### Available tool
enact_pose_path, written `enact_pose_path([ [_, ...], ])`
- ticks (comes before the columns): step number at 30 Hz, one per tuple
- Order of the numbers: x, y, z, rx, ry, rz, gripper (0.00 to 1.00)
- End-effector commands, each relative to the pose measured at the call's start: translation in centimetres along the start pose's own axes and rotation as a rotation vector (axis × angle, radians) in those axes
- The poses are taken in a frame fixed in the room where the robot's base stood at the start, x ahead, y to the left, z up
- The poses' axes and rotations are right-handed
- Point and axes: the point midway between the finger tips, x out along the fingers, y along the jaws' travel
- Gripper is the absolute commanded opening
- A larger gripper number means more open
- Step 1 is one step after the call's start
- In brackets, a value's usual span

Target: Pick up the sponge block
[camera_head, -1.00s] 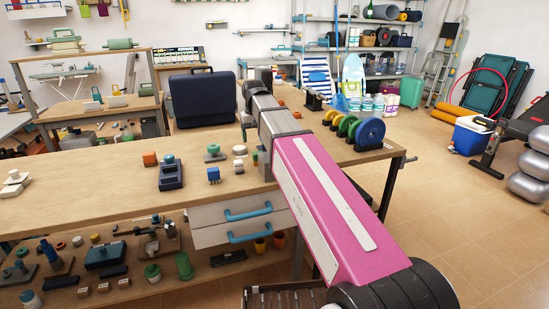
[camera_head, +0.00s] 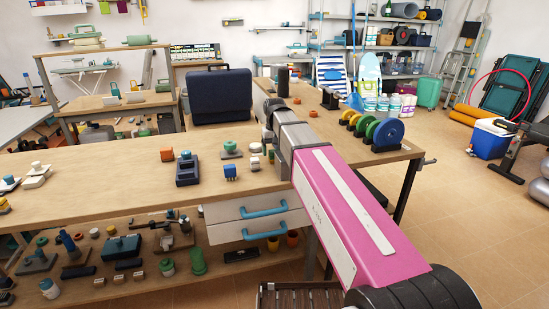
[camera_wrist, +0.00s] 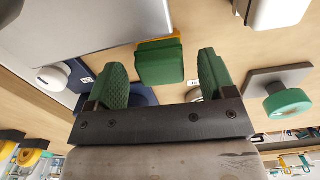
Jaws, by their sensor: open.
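The sponge block, a green block with a yellow layer showing at its far edge (camera_wrist: 160,63), is in the upper middle of the wrist view. My gripper (camera_wrist: 163,72) is open, with one green ribbed finger on each side of the block in that view. Gaps show between the block and both fingers, and I see no contact. How far the fingertips are from the block in depth is hard to tell.
In the wrist view a green knob on a grey plate (camera_wrist: 288,101) is at right and a large grey case (camera_wrist: 75,28) at upper left.

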Motion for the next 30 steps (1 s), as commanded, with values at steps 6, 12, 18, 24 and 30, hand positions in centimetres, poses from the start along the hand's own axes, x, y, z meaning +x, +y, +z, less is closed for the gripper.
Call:
enact_pose_path([
  [6, 2.5, -0.1, -0.1, 0.000, 0.000, 0.000, 0.77],
  [12, 2.6, -0.1, -0.1, 0.000, 0.001, 0.000, 0.77],
  [18, 2.6, -0.1, -0.1, 0.000, 0.001, 0.000, 0.24],
  [24, 2.6, -0.1, -0.1, 0.000, 0.001, 0.000, 0.23],
  [30, 2.1, -0.1, -0.1, 0.000, 0.001, 0.000, 0.23],
])
